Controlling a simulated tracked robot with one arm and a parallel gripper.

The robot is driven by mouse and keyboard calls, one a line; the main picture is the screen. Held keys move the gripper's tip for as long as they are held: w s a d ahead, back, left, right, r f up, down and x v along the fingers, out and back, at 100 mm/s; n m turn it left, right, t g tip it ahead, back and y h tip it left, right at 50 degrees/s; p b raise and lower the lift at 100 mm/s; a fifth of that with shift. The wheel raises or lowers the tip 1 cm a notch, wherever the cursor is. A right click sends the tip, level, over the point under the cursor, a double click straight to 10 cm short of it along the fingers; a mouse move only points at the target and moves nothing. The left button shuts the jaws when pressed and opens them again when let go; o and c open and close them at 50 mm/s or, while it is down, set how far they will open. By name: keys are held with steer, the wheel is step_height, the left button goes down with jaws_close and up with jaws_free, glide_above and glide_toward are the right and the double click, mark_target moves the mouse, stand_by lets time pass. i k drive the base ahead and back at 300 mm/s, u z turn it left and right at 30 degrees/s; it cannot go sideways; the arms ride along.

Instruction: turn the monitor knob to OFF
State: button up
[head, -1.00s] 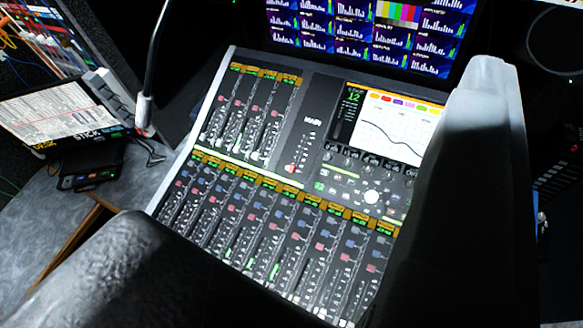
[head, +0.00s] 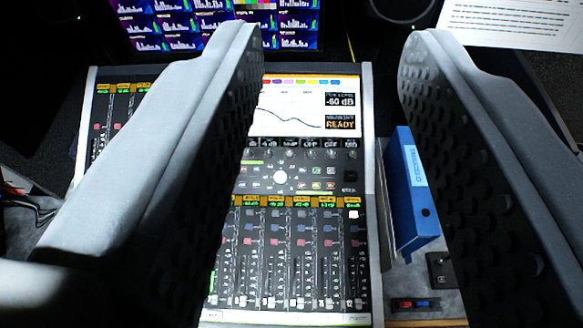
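The mixing console (head: 368,150) lies in the middle of the head view, partly behind my left finger. A round white knob (head: 279,177) sits on its panel below the small screen (head: 300,105). I cannot read a label on it, so I cannot tell whether it is the monitor knob or where it points. A small black knob or button (head: 350,176) is to its right. My gripper (head: 335,40) is open and empty. Its two dark-dimpled fingers stand wide apart, with the white knob showing between them, close to the left finger.
A blue binder (head: 412,200) stands right of the console, beside my right finger. A small black box (head: 440,270) and red and blue small items (head: 416,304) lie below it. A monitor (head: 190,25) with meter displays and a printed sheet (head: 515,22) are at the back.

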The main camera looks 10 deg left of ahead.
mark_target(279, 177)
steer(key=k, duration=1.3)
steer(key=z, duration=0.35)
steer(key=i, duration=1.8)
steer(key=u, duration=0.45)
